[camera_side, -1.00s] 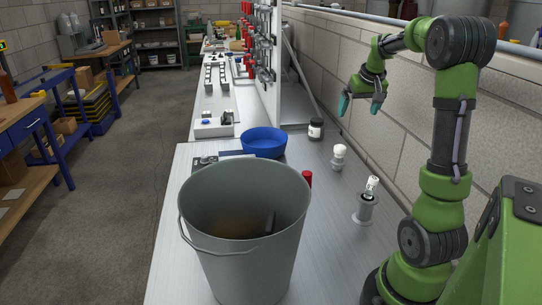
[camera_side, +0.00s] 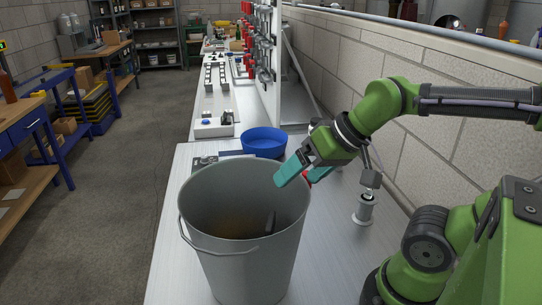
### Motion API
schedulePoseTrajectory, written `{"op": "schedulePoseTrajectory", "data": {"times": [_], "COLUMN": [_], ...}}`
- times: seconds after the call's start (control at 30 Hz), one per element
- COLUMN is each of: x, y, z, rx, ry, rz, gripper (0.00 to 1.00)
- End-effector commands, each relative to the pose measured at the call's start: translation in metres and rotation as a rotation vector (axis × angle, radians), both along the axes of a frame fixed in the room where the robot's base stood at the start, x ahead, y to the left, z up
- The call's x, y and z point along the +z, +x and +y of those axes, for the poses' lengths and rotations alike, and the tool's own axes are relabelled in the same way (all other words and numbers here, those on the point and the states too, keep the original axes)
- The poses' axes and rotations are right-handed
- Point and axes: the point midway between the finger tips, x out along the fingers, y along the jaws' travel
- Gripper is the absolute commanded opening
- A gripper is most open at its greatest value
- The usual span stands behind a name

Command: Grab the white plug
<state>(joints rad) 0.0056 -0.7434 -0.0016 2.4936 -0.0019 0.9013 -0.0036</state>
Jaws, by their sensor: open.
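My gripper (camera_side: 297,180) is open and empty, with its two teal fingers pointing down to the left, by the right rim of the grey bucket. In this view the arm covers the spot on the bench where a small white knob-topped piece stood earlier. A metal holder (camera_side: 364,212) stands on the bench to the right of my gripper. A grey block and rod cover most of its top, where a white piece showed earlier; only a pale bit (camera_side: 367,196) shows now. I cannot tell which white piece is the plug.
The large grey bucket (camera_side: 248,262) stands at the bench's front. A blue bowl (camera_side: 263,143) is behind it. A block wall (camera_side: 455,140) bounds the right side. The bench between bucket and holder (camera_side: 325,240) is clear.

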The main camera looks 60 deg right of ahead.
Motion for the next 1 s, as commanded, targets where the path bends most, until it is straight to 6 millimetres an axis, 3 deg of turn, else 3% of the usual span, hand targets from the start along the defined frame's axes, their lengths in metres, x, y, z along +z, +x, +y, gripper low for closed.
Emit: {"op": "schedulePoseTrajectory", "data": {"times": [0.07,0.47,0.57,0.73,0.87,1.0], "x": [-0.002,0.000,0.011,0.050,0.063,0.076], "y": [-0.002,-0.001,-0.001,-0.001,0.023,0.053], "z": [0.003,0.002,0.002,0.002,-0.026,-0.073], "rx": [0.005,0.004,0.004,0.004,-0.043,-0.099], "ry": [0.003,0.002,0.003,0.002,-0.019,-0.053], "rz": [0.000,-0.002,-0.004,-0.007,0.019,0.045], "gripper": [0.76,0.75,0.75,0.75,0.75,0.75]}}
